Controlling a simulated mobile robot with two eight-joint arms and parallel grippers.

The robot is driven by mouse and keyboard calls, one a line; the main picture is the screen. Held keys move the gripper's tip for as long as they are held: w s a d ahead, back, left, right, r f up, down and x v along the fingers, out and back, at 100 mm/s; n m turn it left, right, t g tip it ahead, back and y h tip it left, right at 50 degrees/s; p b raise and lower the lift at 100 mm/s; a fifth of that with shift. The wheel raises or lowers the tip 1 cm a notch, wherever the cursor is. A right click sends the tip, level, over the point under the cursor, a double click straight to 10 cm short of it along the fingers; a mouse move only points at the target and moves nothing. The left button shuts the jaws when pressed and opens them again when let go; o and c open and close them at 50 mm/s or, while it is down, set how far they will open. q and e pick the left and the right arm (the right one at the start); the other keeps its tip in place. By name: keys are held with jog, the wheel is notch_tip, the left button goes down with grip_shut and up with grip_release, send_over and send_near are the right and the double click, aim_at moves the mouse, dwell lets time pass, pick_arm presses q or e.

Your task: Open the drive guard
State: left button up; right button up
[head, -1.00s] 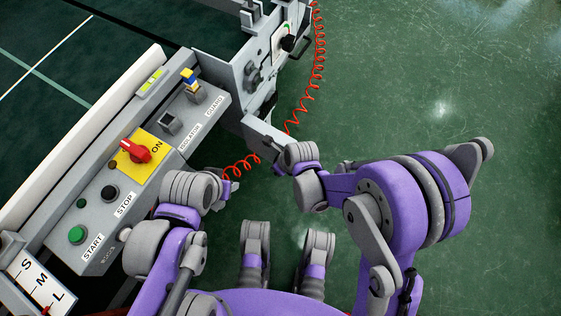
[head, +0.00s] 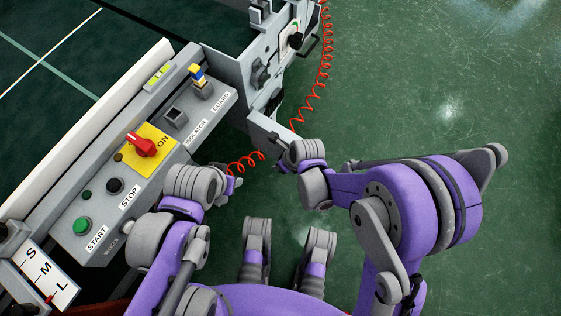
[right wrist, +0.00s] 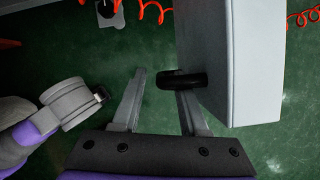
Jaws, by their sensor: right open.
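A light grey panel (head: 268,131), which looks like the drive guard, juts from the conveyor's end towards my right gripper (head: 284,160). In the right wrist view, the grey panel (right wrist: 232,60) stands at the right, with a black handle (right wrist: 182,79) sticking out to its left. My right gripper (right wrist: 158,88) is open. The handle lies across the right fingertip and reaches into the gap; I cannot tell whether they touch. My left gripper (head: 234,186) is mostly hidden by its wrist, apart from the panel.
The control box has a red isolator switch (head: 142,145) at ON, a green START button (head: 82,226), a black STOP button (head: 115,186) and a yellow-blue guard plug (head: 198,76). A coiled red hose (head: 326,50) hangs behind the panel. Green floor at the right is clear.

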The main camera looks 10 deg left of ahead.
jog(key=p+v, duration=0.3)
jog(key=v, duration=0.7)
dwell(0.3)
